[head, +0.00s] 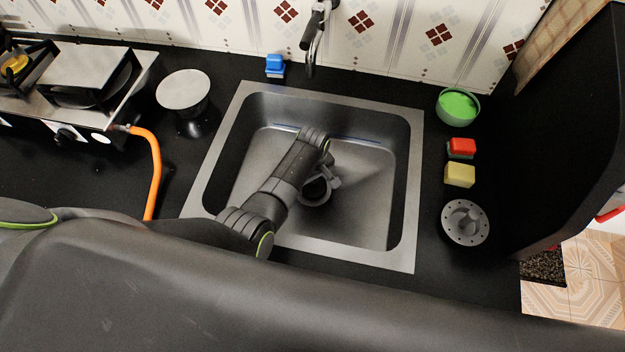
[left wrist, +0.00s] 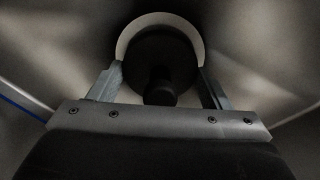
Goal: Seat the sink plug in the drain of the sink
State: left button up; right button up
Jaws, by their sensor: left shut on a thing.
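The sink (head: 408,165) is a steel basin set in the black counter. My left arm reaches down into it, and my left gripper (head: 322,187) is low over the basin floor, partly hidden by my own wrist. In the left wrist view the gripper (left wrist: 160,72) is shut on the sink plug (left wrist: 160,60), a dark round disc with a knob, with one finger at each side. A pale ring (left wrist: 160,18) shows behind the plug's upper edge, apparently the drain's rim. I cannot tell whether the plug touches or sits in it. My right gripper is not in view.
A faucet (head: 313,45) hangs over the sink's back edge. A blue sponge (head: 275,66) stands behind the sink. Right of it are a green bowl (head: 458,106), red (head: 462,146) and yellow (head: 460,175) sponges, and a grey strainer (head: 465,222). An orange hose (head: 153,170) and stove lie left.

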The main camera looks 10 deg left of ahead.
pick_arm(q)
jog(key=shift+f+b, duration=0.65)
jog(key=shift+f, duration=0.3)
jog(key=o, duration=1.1)
jog(key=shift+r, duration=0.1)
notch_tip(320, 180, up, 17)
jog(key=shift+r+p, duration=0.15)
jog(key=shift+p, duration=0.9)
jog(key=shift+r, duration=0.1)
